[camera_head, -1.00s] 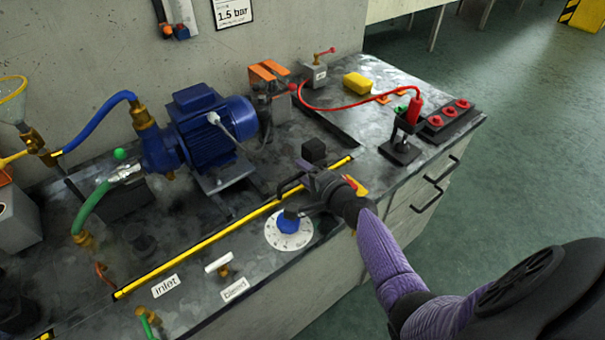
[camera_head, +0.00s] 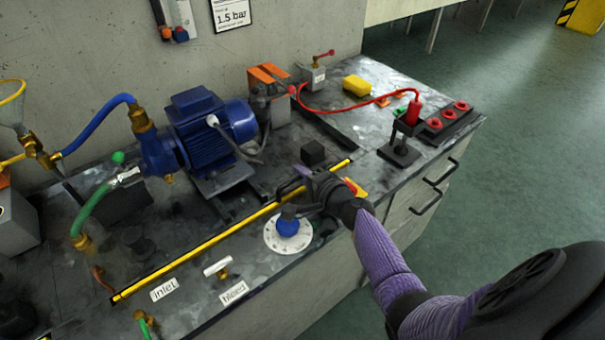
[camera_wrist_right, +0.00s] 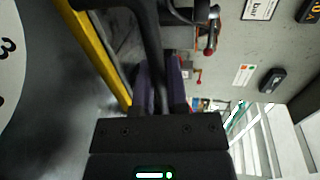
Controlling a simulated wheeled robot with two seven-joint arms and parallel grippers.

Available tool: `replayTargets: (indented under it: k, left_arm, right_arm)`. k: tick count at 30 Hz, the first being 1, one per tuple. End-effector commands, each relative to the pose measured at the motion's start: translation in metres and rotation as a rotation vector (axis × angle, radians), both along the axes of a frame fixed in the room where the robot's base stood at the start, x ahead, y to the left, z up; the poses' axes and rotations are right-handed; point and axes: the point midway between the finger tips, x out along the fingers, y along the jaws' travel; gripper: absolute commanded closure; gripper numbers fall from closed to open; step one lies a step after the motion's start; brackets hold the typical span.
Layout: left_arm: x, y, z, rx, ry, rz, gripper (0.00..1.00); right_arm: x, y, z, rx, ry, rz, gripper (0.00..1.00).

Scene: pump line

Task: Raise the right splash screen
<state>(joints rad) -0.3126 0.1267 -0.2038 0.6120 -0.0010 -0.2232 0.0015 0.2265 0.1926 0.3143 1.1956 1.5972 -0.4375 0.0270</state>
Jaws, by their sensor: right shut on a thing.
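The right splash screen shows as a long yellow edge (camera_head: 210,242) running diagonally along the bench in the head view. It sits low, close to the bench top; I cannot make out a standing panel. The yellow edge also shows at the left of the right wrist view (camera_wrist_right: 101,55). A black bar handle (camera_head: 284,188) is beside its right part, and appears as a dark bar in the wrist view (camera_wrist_right: 148,35). My right gripper (camera_head: 304,176) is shut on this handle, its purple fingers around the bar. My left gripper is out of view.
A white dial with a blue knob (camera_head: 288,228) lies just in front of my right gripper. A black block (camera_head: 313,152) and a blue pump motor (camera_head: 208,125) stand behind the yellow edge. A red cable (camera_head: 345,105) runs to a stand at the right.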

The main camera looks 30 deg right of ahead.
Motion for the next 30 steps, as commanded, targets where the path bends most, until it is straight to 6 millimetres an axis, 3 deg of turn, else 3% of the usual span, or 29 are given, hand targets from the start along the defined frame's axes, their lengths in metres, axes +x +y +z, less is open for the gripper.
replayTargets:
  k: [13,30]
  left_arm:
    - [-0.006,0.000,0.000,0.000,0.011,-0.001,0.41]
    - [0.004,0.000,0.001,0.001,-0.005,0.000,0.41]
  right_arm:
    - [0.000,0.000,-0.001,0.000,0.001,0.001,1.00]
    - [0.000,0.000,0.000,0.000,0.002,0.001,1.00]
